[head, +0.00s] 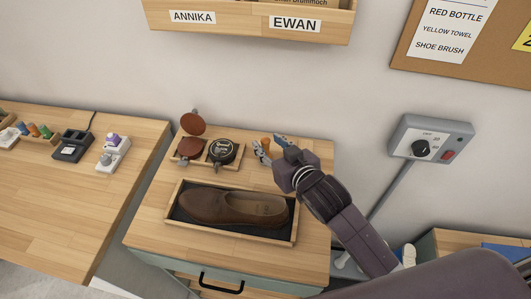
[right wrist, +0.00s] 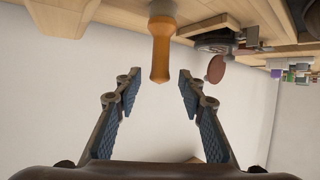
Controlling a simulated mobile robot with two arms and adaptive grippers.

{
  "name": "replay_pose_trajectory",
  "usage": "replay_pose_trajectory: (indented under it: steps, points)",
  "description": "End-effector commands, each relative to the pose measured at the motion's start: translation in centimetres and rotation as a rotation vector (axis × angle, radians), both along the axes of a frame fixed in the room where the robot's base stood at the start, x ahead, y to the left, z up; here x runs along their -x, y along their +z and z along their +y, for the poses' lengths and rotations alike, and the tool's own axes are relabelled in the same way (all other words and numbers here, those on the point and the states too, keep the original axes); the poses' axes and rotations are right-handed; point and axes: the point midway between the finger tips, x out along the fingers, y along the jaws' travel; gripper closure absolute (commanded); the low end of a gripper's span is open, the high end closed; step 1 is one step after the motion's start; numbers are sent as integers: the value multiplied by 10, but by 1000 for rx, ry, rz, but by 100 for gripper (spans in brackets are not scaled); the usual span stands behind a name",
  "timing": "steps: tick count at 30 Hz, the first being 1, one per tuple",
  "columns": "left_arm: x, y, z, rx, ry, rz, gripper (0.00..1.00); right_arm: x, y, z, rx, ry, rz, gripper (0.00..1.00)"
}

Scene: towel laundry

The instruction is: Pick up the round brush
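The orange wooden handle of what appears to be the round brush (head: 265,143) shows at the back of the small wooden table, beside my right gripper (head: 262,154). The brush's head is hidden or too small to tell. In the right wrist view, the handle (right wrist: 162,45) comes down from the top, and its rounded end lies near the gap between the fingertips. My right gripper (right wrist: 158,80) is open, with a finger on each side and nothing held. No contact with the handle shows. My left gripper is not in view.
A brown shoe (head: 235,206) lies in a lined wooden tray (head: 230,234) at the front. Left of the handle stand an open brown polish tin (head: 190,147) and a black tin (head: 223,152). A grey switch box (head: 431,139) is on the wall at right.

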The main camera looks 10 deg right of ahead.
Motion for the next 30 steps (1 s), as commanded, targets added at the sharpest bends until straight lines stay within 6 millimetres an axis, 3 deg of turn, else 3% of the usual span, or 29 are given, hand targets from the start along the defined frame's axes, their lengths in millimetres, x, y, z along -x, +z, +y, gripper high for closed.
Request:
replay_pose_trajectory:
  steps: [6,15,25,30]
  points:
    - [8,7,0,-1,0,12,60,-21,-9,5,2,0,-1,63]
    - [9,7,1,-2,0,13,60,-24,-12,6,2,1,0,63]
    - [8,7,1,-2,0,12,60,-24,-11,6,1,0,0,98]
    - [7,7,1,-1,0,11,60,-24,-11,6,2,1,0,100]
